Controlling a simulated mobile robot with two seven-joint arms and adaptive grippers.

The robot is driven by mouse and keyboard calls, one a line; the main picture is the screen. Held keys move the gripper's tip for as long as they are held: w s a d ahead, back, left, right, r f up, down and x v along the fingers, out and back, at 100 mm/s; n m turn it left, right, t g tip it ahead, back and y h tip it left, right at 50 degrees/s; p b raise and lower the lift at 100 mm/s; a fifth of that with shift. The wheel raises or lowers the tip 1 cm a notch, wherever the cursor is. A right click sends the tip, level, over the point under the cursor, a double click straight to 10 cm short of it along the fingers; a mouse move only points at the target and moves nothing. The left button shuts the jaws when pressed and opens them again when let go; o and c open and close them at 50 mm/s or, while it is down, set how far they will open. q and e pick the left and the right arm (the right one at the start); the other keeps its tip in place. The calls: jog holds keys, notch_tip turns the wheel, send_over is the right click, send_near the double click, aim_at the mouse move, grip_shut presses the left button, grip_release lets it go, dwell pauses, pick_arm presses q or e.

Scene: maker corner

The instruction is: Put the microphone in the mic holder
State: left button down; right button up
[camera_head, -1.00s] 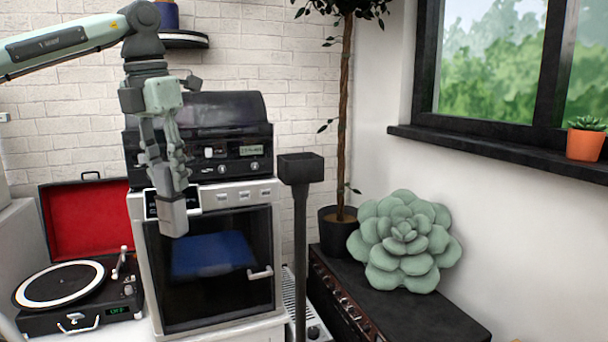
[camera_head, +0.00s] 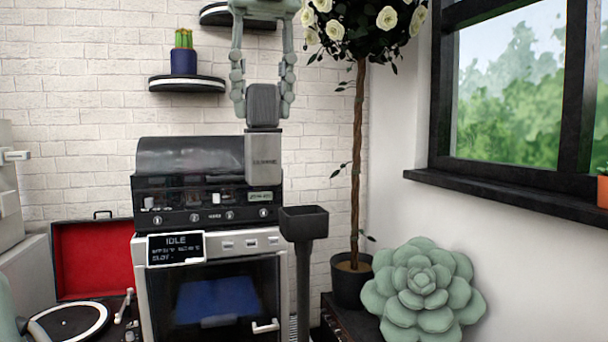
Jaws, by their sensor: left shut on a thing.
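The microphone (camera_head: 263,158) is a blocky grey piece with a darker top and a lighter lower body, upright with the light body down. My left gripper (camera_head: 263,106) comes down from the top of the view and is shut on its darker top, one finger on each side. The mic holder (camera_head: 304,223) is a black stand with a square, cup-like head on a thin post. In the picture the microphone hangs above and slightly left of that cup, apart from it. The cup's inside is mostly hidden. My right gripper is not in view.
Behind stand a white machine (camera_head: 213,245) with a glass door and a black unit (camera_head: 205,180) on top. A potted rose tree (camera_head: 357,180) and a green succulent cushion (camera_head: 424,290) are to the right. Wall shelves (camera_head: 187,84) and an open record player (camera_head: 85,255) are at left.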

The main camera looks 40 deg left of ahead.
pick_arm(q)
jog(key=w+f, duration=0.7)
jog(key=f, duration=0.1)
jog(key=shift+w+d+p, duration=0.15)
jog(key=shift+p, duration=0.25)
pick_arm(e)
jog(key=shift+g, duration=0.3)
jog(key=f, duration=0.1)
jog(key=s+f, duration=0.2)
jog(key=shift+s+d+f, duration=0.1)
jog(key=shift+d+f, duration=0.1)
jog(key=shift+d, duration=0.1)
pick_arm(q)
jog(key=shift+f, duration=0.15)
jog(key=c, duration=1)
grip_release()
jog(key=shift+c, duration=0.2)
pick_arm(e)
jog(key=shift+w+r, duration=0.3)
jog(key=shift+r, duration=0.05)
